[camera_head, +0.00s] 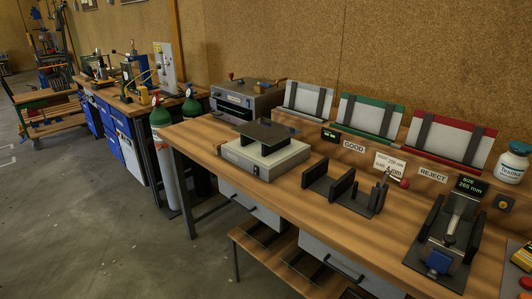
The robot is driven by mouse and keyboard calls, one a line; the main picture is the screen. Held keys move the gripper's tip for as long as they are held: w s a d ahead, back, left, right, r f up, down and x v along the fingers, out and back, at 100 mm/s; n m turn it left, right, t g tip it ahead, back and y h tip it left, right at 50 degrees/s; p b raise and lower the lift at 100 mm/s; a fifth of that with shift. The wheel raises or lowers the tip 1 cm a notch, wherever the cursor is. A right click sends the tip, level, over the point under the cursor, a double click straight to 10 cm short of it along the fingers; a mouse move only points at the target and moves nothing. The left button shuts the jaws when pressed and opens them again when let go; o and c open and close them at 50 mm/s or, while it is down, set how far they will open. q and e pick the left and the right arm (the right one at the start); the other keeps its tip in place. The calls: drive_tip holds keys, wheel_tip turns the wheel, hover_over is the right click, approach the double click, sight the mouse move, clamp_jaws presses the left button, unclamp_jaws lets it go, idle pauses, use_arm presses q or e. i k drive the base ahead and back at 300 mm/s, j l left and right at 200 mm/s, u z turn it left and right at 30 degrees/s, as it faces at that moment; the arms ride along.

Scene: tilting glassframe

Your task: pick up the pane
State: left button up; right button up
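No pane can be made out for certain. A dark flat plate (266,132) lies level on top of a pale box-shaped device (262,165) at the middle of the workbench (335,215). Three tilted panels stand along the back of the bench: one grey-edged (306,90), one green-edged (366,106) and one red-edged (449,127), each crossed by dark uprights. Dark slotted holders (328,183) stand to the right of the pale device, with no pane visible in them. Neither of my grippers is in view.
A measuring fixture (445,240) with a blue block and size display (468,184) stands at the bench's right. GOOD (354,147) and REJECT (433,174) labels line the back. A white bottle (513,163) stands far right. Gas cylinders (167,150) flank the left end; open floor lies left.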

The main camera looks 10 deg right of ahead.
sight(268, 132)
drive_tip(key=i+j, duration=0.2)
drive_tip(key=j, duration=0.2)
drive_tip(key=i+j, duration=0.2)
drive_tip(key=j, duration=0.15)
drive_tip(key=i+j+z, duration=0.1)
drive_tip(key=j, duration=0.3)
drive_tip(key=i+j, duration=0.5)
drive_tip(key=j, duration=0.3)
